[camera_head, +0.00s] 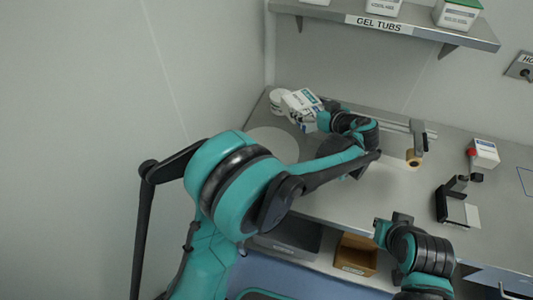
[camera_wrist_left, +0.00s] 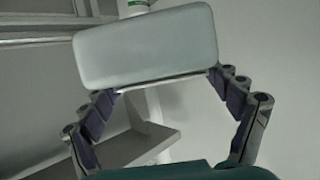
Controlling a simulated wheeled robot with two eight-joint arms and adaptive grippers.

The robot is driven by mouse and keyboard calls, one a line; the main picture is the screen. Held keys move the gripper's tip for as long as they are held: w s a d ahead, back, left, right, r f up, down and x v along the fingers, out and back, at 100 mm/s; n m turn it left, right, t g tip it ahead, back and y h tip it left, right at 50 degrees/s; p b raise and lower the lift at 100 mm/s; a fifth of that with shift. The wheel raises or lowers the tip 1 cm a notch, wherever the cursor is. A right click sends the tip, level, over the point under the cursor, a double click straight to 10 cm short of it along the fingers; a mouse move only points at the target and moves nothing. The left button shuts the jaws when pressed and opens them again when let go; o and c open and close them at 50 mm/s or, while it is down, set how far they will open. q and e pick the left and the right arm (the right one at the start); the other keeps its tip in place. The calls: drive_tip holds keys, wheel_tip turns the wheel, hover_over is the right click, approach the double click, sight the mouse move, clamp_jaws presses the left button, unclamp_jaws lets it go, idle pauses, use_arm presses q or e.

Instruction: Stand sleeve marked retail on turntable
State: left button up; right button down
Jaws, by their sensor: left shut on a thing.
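A white printed carton-like sleeve (camera_head: 300,101) is at the back left of the bench in the head view; its lettering is too small to read. My left gripper (camera_head: 314,118) is at its right side and shut on it. In the left wrist view a pale, rounded block face (camera_wrist_left: 147,46) lies across the tips of my left gripper (camera_wrist_left: 160,88), whose fingers are spread at its two sides. The turntable seems to be the pale round disc (camera_head: 272,143), partly hidden by my left arm. My right arm is at the lower right; its fingers cannot be made out.
A white round tub (camera_head: 279,101) stands beside the sleeve. A shelf (camera_head: 455,36) with white tubs hangs above. A tan roll (camera_head: 413,158), a white box (camera_head: 484,152) and a black device (camera_head: 456,205) are on the bench (camera_head: 345,205). A brown box (camera_head: 356,254) is below.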

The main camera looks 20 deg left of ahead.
use_arm(q)
wheel_tip(320, 180, down, 6)
drive_tip(key=b, duration=0.5)
drive_tip(key=shift+s+a+f, duration=0.1)
drive_tip(key=shift+f, duration=0.05)
drive_tip(key=s+a+f+b, duration=0.1)
drive_tip(key=s+a+f, duration=0.1)
drive_tip(key=a, duration=0.1)
drive_tip(key=s+a+f+b, duration=0.1)
drive_tip(key=a+f, duration=0.1)
drive_tip(key=a, duration=0.1)
drive_tip(key=s+a+f+b, duration=0.2)
drive_tip(key=a, duration=0.1)
drive_tip(key=shift+s+a+f, duration=0.3)
drive_tip(key=shift+a, duration=0.1)
wheel_tip(320, 180, down, 4)
drive_tip(key=shift+f+b, duration=0.1)
drive_tip(key=shift+b, duration=0.9)
drive_tip(key=o, duration=0.9)
drive_tip(key=shift+s, duration=0.1)
